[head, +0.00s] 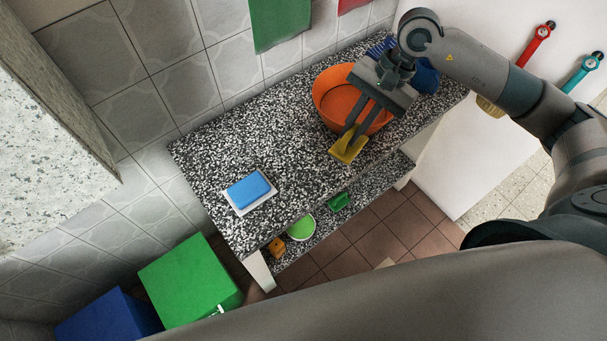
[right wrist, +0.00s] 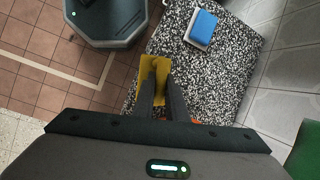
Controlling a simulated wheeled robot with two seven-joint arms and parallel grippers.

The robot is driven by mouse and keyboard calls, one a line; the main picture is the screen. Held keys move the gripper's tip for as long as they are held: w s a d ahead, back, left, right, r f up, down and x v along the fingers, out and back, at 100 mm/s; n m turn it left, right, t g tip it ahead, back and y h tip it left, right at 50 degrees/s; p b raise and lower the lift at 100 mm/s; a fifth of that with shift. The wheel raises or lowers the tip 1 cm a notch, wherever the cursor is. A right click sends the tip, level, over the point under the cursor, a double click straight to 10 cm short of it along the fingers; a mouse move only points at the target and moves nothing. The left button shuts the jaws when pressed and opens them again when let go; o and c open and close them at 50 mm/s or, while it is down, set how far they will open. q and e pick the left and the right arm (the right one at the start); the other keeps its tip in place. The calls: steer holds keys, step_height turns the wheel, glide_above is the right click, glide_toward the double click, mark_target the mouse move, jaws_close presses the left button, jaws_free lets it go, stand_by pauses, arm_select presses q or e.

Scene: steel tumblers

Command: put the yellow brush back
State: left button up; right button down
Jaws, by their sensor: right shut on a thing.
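The yellow brush (head: 346,150) is between the fingertips of my right gripper (head: 355,130), above the front part of the speckled counter (head: 225,165). My right gripper is shut on it. In the right wrist view the yellow brush (right wrist: 154,68) shows as a yellow block at the fingers' ends, with the counter (right wrist: 215,85) below. I cannot tell the gap between brush and counter. An orange bowl (head: 330,90) stands just behind the fingers, partly hidden by them. My left gripper is not in view.
A blue sponge (head: 248,188) lies on a white dish (head: 236,208) at the counter's left. The lower shelf holds a green brush-like item (head: 338,202), a green bowl (head: 301,228) and an orange item (head: 277,248). Blue things (head: 427,77) sit behind my gripper. The counter's middle is clear.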

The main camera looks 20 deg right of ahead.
steer(key=shift+d+f+m+t+b, duration=0.4)
steer(key=shift+d+f+m, duration=0.35)
steer(key=shift+f+m, duration=0.25)
steer(key=shift+w+d+f+m, duration=0.15)
steer(key=shift+d+m, duration=0.1)
steer(key=shift+m, duration=0.25)
steer(key=shift+a, duration=0.15)
steer(key=shift+a+f, duration=0.2)
steer(key=w+a+f+p, duration=0.1)
steer(key=w+a+f, duration=0.3)
steer(key=a, duration=0.6)
step_height(320, 180, down, 3)
steer(key=shift+a+r, duration=0.15)
steer(key=shift+f+b, duration=0.65)
steer(key=shift+f, duration=1.35)
steer(key=shift+f, duration=0.1)
